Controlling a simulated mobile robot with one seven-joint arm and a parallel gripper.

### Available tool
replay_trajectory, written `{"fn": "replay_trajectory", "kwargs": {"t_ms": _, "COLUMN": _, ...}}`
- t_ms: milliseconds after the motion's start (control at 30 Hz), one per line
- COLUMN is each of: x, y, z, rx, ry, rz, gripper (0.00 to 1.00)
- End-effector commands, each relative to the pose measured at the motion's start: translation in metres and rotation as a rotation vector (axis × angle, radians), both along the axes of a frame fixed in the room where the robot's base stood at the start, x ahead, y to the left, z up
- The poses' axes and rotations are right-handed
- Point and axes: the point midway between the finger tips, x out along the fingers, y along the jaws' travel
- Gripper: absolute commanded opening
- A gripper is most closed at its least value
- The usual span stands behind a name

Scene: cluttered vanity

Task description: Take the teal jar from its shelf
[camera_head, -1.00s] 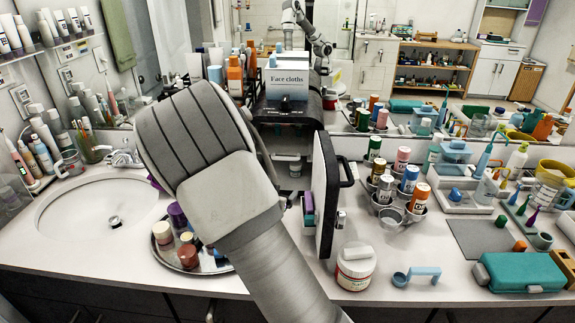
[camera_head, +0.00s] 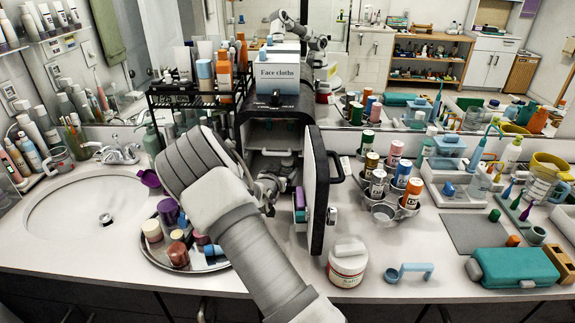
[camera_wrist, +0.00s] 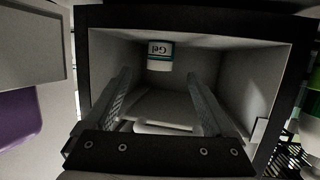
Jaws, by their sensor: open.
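A small white jar with a teal band and an upside-down "Gel" label (camera_wrist: 160,62) shows in the wrist view, at the top of the picture inside a box-like cabinet (camera_wrist: 86,17). My gripper (camera_wrist: 160,84) is open and empty. Its two fingers point into the cabinet opening, one to each side of the jar in the picture, with the jar beyond them. A pale rounded shape lies low between the fingers; I cannot tell what it is. In the head view the dark cabinet (camera_head: 243,135) stands open, and my arm partly hides its lower part.
The open cabinet door (camera_head: 319,190) stands out on the right, with purple and teal items near it. A round tray of jars (camera_head: 212,266) lies in front on the left. A white tub (camera_head: 347,265) stands right of the door. A box of face cloths (camera_head: 277,72) sits on top.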

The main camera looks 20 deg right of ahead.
Motion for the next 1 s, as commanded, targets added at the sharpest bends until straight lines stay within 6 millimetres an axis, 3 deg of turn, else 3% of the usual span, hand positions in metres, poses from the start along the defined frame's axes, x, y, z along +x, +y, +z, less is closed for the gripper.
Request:
{"fn": "replay_trajectory", "kwargs": {"t_ms": 233, "x": 0.011, "y": -0.008, "z": -0.003, "rx": -0.001, "ry": 0.001, "rz": 0.000, "gripper": 0.89}}
{"fn": "replay_trajectory", "kwargs": {"t_ms": 600, "x": 0.046, "y": -0.030, "z": -0.012, "rx": -0.002, "ry": 0.001, "rz": 0.001, "gripper": 0.89}}
{"fn": "replay_trajectory", "kwargs": {"t_ms": 900, "x": 0.048, "y": -0.032, "z": -0.013, "rx": 0.000, "ry": 0.001, "rz": 0.000, "gripper": 0.89}}
{"fn": "replay_trajectory", "kwargs": {"t_ms": 1000, "x": 0.048, "y": -0.032, "z": -0.013, "rx": 0.000, "ry": 0.001, "rz": 0.000, "gripper": 0.75}}
